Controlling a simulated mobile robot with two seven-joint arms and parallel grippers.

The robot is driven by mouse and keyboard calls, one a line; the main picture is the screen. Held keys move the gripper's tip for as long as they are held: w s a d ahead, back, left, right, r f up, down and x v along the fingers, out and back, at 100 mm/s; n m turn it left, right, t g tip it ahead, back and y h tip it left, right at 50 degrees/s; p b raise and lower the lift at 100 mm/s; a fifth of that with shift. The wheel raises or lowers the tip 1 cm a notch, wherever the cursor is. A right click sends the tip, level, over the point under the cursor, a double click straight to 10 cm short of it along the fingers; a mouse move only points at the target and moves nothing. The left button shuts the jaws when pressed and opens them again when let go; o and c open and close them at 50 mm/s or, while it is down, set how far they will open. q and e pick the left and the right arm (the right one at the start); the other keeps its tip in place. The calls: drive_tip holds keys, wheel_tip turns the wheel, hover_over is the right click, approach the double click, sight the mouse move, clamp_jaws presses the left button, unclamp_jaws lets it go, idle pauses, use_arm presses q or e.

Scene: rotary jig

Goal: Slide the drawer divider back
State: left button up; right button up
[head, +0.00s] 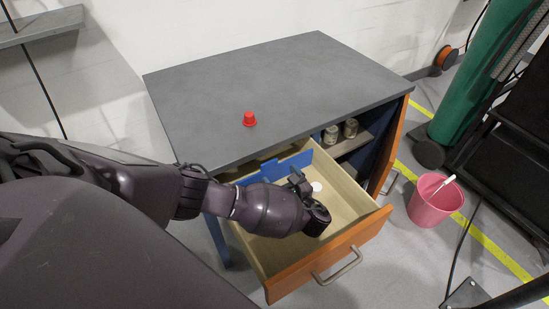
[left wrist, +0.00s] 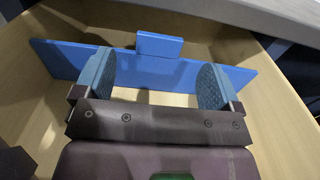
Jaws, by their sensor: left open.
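The blue drawer divider (head: 265,168) stands upright across the open drawer (head: 345,205), toward its back. My left gripper (head: 297,181) is inside the drawer, at the front side of the divider. In the left wrist view, the divider (left wrist: 135,67) spans most of the view with a raised tab (left wrist: 160,45) at its top middle. The open left gripper (left wrist: 154,85) has one finger on each side of the tab, with the fingertips close to the divider's face; I cannot tell whether they touch. Nothing is between the fingers. My right gripper is not in view.
The drawer sits under a grey cabinet top (head: 270,85) with a red object (head: 249,119) on it. A pink bucket (head: 435,203) is on the floor at right.

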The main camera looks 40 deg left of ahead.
sight(270, 163)
use_arm(q)
drive_tip(key=b+x, duration=0.1)
drive_tip(key=x, duration=0.5)
drive_tip(key=shift+a+f, duration=0.1)
drive_tip(key=shift+f, duration=0.05)
drive_tip(key=shift+w+a, duration=0.25)
drive_tip(key=shift+a, duration=0.25)
